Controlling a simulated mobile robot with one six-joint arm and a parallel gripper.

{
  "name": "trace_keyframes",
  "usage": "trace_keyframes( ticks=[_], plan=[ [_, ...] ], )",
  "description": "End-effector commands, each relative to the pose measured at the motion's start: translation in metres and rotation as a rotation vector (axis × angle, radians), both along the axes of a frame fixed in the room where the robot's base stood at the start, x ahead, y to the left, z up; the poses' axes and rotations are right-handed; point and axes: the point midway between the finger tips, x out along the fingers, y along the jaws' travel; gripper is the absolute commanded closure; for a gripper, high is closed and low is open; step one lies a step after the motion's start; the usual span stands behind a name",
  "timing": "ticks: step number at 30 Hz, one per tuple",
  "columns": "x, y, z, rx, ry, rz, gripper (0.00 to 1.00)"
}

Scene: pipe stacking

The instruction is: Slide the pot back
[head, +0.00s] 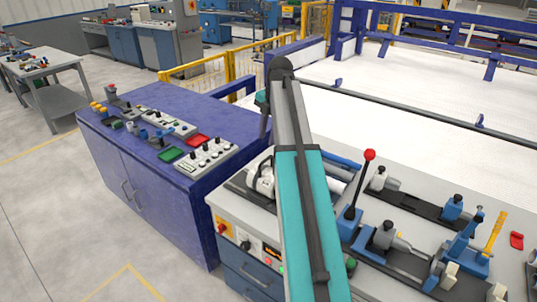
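I cannot pick out a pot for certain in the head view. A white rounded object (262,180) sits on the grey workbench (232,205), just left of my arm and partly hidden by it. My teal and grey arm rises from the bottom centre to a dark joint at the top, then folds away behind itself. I cannot see my gripper's fingers; they are out of sight behind the arm.
A blue cabinet (150,190) with control panels stands at left. On the bench at right are a red-knobbed lever (362,182), clamp fixtures (385,238) and a yellow-handled tool (494,232). A blue-framed white bed (400,130) lies behind.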

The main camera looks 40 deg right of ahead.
Motion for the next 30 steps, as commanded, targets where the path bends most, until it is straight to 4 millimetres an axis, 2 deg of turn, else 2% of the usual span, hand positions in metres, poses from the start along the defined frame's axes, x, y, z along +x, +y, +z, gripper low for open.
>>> trace_keyframes(
  ticks=[1,3,9,22,30],
  plan=[
    [-0.001,-0.009,0.013,-0.008,-0.009,0.032,0.71],
    [-0.004,-0.015,0.024,-0.016,-0.016,0.072,0.71],
    [-0.008,-0.022,0.036,-0.027,-0.024,0.123,0.71],
    [-0.008,-0.021,0.034,-0.027,-0.023,0.124,0.71],
    [-0.005,-0.020,0.018,-0.027,-0.023,0.123,0.71]
  ],
)
